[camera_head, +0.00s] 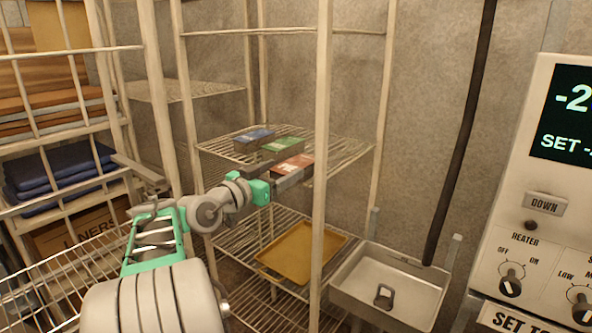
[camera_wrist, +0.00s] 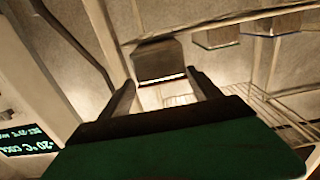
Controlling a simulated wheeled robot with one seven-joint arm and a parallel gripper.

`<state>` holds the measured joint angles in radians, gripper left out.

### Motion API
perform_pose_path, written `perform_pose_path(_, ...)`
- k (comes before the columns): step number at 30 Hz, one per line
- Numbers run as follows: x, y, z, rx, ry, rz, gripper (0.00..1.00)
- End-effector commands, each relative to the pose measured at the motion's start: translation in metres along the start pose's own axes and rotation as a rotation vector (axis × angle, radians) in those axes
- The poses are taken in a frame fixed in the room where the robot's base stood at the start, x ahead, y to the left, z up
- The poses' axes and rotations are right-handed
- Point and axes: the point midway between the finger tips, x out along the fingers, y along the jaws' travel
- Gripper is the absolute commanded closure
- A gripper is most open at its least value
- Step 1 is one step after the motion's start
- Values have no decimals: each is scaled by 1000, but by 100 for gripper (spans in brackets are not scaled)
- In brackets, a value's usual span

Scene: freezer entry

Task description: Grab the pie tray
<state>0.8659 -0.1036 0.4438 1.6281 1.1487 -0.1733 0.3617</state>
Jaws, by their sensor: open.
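Three small boxed trays sit on the middle wire shelf (camera_head: 345,152) in the head view: a blue-topped one (camera_head: 254,138), a green-topped one (camera_head: 283,146) and a red-topped one (camera_head: 293,164) with a grey side, nearest the shelf's front. No label is readable, so I cannot tell which is the pie tray. My gripper (camera_head: 264,191) is just below and left of the red-topped tray. In the wrist view my gripper (camera_wrist: 163,82) is open, with a dark tray (camera_wrist: 158,60) just ahead between the fingers. I cannot tell whether they touch it.
A yellow flat tray (camera_head: 302,251) lies on the lower shelf. A rack upright (camera_head: 321,120) stands right of the red-topped tray. A grey bin (camera_head: 391,284) and a control panel (camera_head: 545,215) are at right. A wire rack with folded blue cloth (camera_head: 60,170) is at left.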

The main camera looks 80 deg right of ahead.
Motion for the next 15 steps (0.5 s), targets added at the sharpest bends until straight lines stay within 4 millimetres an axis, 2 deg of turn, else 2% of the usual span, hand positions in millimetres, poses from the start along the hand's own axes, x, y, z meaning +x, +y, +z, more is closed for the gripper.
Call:
perform_pose_path(1,10,1,-2,-2,-2,3,27)
perform_pose_path(5,23,-1,-1,-2,-2,0,27)
perform_pose_path(12,64,-3,2,-2,-3,1,27)
perform_pose_path(15,71,-4,4,-2,-3,-3,27)
